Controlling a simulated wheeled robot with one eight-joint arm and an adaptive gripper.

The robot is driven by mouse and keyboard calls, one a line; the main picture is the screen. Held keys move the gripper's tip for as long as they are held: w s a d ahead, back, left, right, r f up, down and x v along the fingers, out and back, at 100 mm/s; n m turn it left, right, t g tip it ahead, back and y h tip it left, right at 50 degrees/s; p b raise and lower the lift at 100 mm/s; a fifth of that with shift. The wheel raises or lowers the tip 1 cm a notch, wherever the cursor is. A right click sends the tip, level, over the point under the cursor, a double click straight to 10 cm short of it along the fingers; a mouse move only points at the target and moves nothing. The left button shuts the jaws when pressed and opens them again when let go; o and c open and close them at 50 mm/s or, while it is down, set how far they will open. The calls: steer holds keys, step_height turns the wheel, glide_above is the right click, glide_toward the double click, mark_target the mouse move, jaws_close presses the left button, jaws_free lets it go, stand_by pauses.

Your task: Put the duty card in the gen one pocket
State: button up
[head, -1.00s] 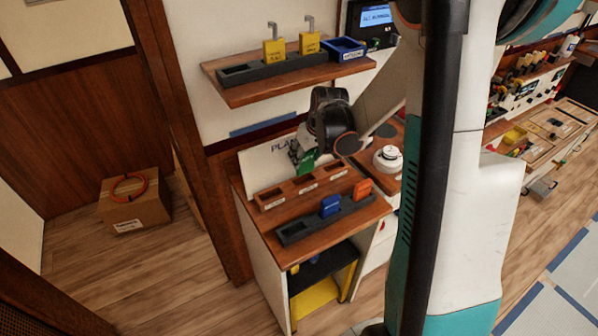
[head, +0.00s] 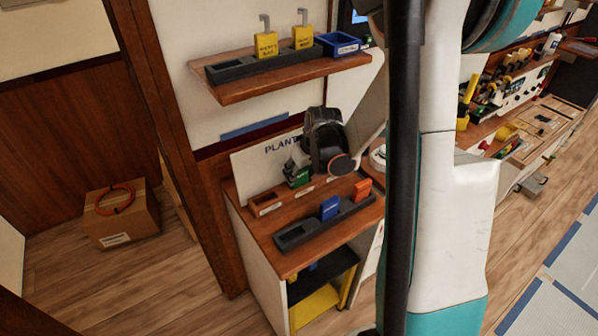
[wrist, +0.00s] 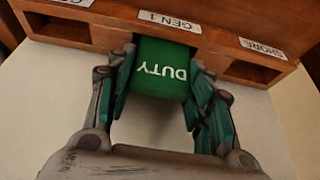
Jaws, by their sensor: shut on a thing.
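The green duty card (wrist: 165,68), lettered DUTY, is between the two fingers of my gripper (wrist: 163,85), which is shut on it. In the wrist view its far end meets the wooden rack (wrist: 100,37) at the middle pocket, by the GEN 1 label (wrist: 170,20). The card covers that pocket's opening, so I cannot tell how deep it sits. In the head view the card (head: 299,180) stands at the rack's middle, under my dark wrist. The SHORE pocket (wrist: 252,71) beside it looks empty.
A dark tray (head: 293,237) in front of the rack holds a blue card (head: 329,207) and an orange card (head: 362,189). A white backboard (head: 255,160) stands behind the rack. A shelf (head: 235,92) with yellow tags hangs above.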

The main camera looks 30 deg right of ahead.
steer(key=o, duration=1.1)
steer(key=shift+f, duration=0.1)
steer(key=p+v, duration=0.4)
steer(key=v, duration=0.8)
